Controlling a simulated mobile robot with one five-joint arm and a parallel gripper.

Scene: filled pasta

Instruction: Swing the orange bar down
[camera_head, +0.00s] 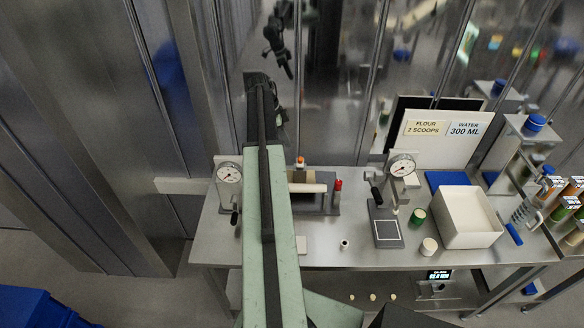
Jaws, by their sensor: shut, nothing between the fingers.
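A small orange piece (300,161) shows just right of my arm, at the top of a bench device with a pale roller (307,187). I cannot tell whether this piece is the orange bar or its end; no longer orange bar is visible. My green and black arm reaches up the picture across the left part of the bench and hides part of the device. My gripper (279,122) is at the dark far end of the arm, above and left of the orange piece and apart from it in the picture. It is shut and holds nothing; its fingertips are hard to make out.
The steel bench (325,255) carries a left dial gauge (229,173), a right dial gauge (402,166), a grey scale plate (387,232), a white bin (467,220) and a green-lidded jar (418,217). A reflective steel wall stands behind. The bench's front middle is mostly clear.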

